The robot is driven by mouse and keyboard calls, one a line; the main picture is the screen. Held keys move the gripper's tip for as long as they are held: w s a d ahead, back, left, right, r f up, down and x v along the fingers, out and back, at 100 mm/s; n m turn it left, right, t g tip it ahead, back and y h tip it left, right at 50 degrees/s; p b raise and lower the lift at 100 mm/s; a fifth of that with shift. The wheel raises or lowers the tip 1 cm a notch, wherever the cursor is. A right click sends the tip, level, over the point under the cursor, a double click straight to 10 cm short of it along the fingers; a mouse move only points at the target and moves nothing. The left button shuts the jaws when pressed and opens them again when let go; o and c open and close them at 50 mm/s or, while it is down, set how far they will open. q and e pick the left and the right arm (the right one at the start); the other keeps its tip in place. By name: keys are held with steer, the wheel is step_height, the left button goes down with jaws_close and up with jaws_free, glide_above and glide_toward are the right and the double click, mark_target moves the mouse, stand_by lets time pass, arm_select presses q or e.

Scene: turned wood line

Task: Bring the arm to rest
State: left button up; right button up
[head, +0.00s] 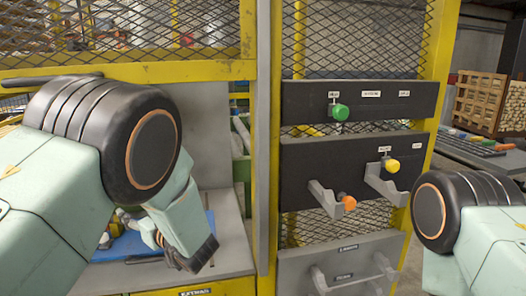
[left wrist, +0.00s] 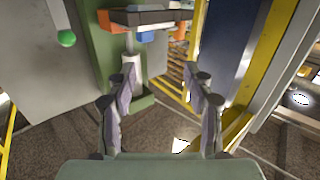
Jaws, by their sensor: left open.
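My left arm comes in from the left of the head view, its big black joint in front of the grey bench. Its forearm points down to a dark end (head: 193,257) above the bench, where little of the gripper shows. In the left wrist view my left gripper (left wrist: 163,88) has its two fingers spread wide, with nothing between them. My right arm shows only as a pale green link and a black joint at the right edge; its gripper is out of view.
A yellow frame with mesh (head: 247,62) stands close ahead. Black panels carry green (head: 339,112), yellow (head: 391,165) and orange (head: 348,203) knobs. A blue mat (head: 130,247) lies on the bench. The left wrist view shows a green post (left wrist: 92,42) and floor (left wrist: 55,135).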

arm_select(q)
steer(key=s+d+f+m+g+h+b, duration=0.15)
steer(key=s+f+m+h, duration=0.45)
steer(key=f, duration=0.7)
steer(key=s+d+f+m+g+h+b, duration=0.1)
steer(key=s+d+f+m+h+b, duration=0.2)
steer(key=s+f, duration=0.8)
steer(key=s+d+f+g+h+b, duration=0.1)
steer(key=s+f+g+h+b, duration=0.1)
steer(key=s+f, duration=0.7)
steer(key=s+d+f+m+g+h+b, duration=0.1)
steer(key=s+f+g+h+b, duration=0.2)
steer(key=s+f, duration=0.6)
steer(key=s+g+b, duration=0.2)
steer(key=s+g, duration=0.1)
steer(key=s, duration=0.5)
steer(key=shift+s+f, duration=0.2)
steer(key=shift+s, duration=0.1)
steer(key=shift+s, duration=0.1)
